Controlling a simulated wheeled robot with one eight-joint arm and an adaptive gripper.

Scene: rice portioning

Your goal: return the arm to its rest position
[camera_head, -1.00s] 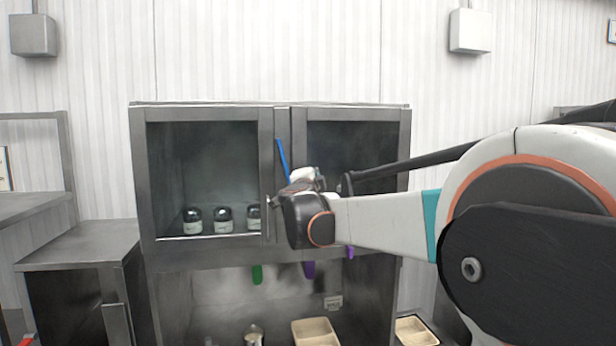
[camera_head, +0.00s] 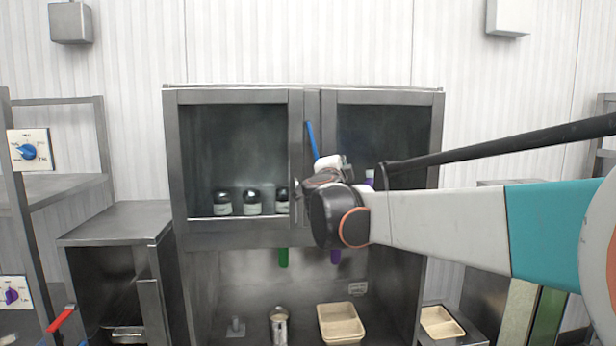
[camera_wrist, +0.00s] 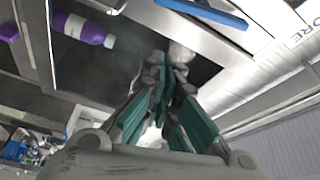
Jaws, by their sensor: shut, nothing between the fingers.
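My arm (camera_head: 440,228) reaches in from the right in the head view, in front of the steel cabinet (camera_head: 306,240). My gripper (camera_wrist: 170,75) shows in the wrist view with its teal fingers together and nothing between them. In the head view the gripper is mostly hidden behind my dark wrist joint, near the middle post between the two cabinet doors. I cannot tell its exact distance from the cabinet.
Several dark-lidded jars (camera_head: 252,202) stand behind the left door. A blue handle (camera_head: 312,140) is near the middle post. Below are a metal can (camera_head: 279,328) and beige trays (camera_head: 341,322) (camera_head: 441,322). A purple bottle (camera_wrist: 85,29) shows in the wrist view. Panels with knobs (camera_head: 28,150) stand left.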

